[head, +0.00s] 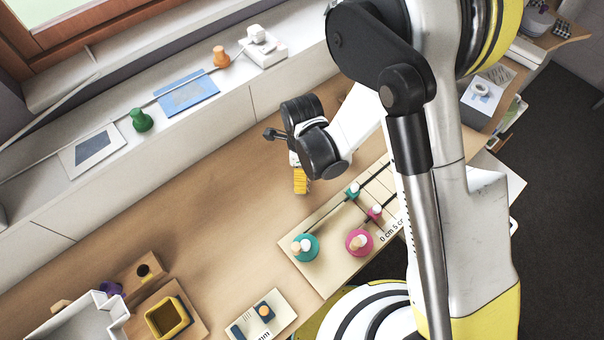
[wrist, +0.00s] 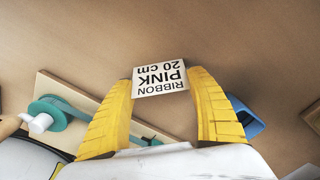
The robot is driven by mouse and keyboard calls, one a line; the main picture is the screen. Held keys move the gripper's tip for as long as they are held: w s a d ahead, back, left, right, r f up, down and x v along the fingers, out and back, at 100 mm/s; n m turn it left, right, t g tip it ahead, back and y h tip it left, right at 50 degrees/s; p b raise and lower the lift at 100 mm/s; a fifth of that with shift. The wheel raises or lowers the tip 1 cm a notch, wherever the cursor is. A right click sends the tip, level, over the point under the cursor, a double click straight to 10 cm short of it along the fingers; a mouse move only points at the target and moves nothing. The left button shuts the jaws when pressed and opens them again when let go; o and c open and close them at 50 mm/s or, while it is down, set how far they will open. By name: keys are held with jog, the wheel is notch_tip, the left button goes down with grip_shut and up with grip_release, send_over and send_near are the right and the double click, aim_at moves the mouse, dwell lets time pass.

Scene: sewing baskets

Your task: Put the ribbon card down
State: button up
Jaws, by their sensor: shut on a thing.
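The ribbon card (wrist: 160,78) is a small white card printed "RIBBON PINK 20 cm", upside down in the wrist view. My gripper (wrist: 163,92) has yellow ribbed fingers, shut on the card's sides. Brown tabletop (wrist: 200,35) shows around it; I cannot tell how far the card is above it. In the head view, my gripper (head: 300,190) points down over bare tabletop (head: 225,205), left of the measuring board (head: 330,265). The card cannot be made out there.
The measuring board carries a teal spool (head: 305,247), a pink spool (head: 359,242) and small pegs. A white ledge (head: 100,185) runs along the back. A yellow square cup (head: 168,318) and a small card holder (head: 282,312) stand in front. Tabletop left of my gripper is clear.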

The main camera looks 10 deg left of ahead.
jog(key=shift+f+b, duration=0.2)
jog(key=shift+b, duration=0.1)
jog(key=o, duration=0.8)
jog(key=shift+r, duration=0.1)
notch_tip(320, 180, up, 12)
jog(key=p, duration=0.5)
jog(key=w+d+r+n+t+y, duration=0.1)
jog(key=d+r+n+t, duration=0.2)
jog(key=d+r+n, duration=0.75)
jog(key=s+d+r+n+t, duration=0.1)
jog(key=s+d+r+n, duration=0.1)
jog(key=d+r, duration=0.2)
jog(key=s+d+r+n+t, duration=0.1)
jog(key=s+d+r+n, duration=0.1)
jog(key=d+r, duration=0.2)
jog(key=s+d+r+n+t+h, duration=0.1)
jog(key=s+d+r+n+t, duration=0.1)
jog(key=d, duration=0.5)
jog(key=shift+s+d+r+n, duration=0.15)
jog(key=shift+s+d+r, duration=0.1)
jog(key=shift+r, duration=0.3)
jog(key=shift+s+d+r+n, duration=0.1)
jog(key=shift+s+r, duration=0.15)
jog(key=shift+r, duration=0.25)
